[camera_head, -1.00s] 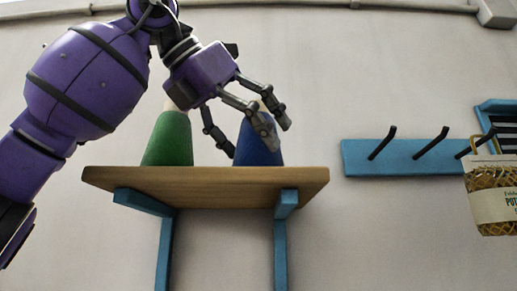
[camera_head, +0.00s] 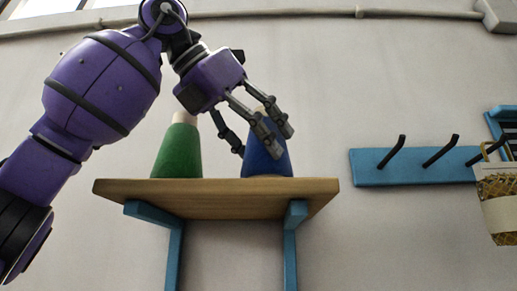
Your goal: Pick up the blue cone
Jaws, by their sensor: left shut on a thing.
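The blue cone (camera_head: 266,161) stands on the wooden shelf (camera_head: 216,200), toward its right side. My left gripper (camera_head: 262,143) reaches down from the upper left and is shut on the blue cone, with fingers in front of it and one at its left side. The fingers cover part of the cone's upper body. The cone's base appears to be at the shelf's surface; I cannot tell whether it touches. My right gripper is not in view.
A green cone (camera_head: 177,152) with a pale top stands on the shelf left of the blue one.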

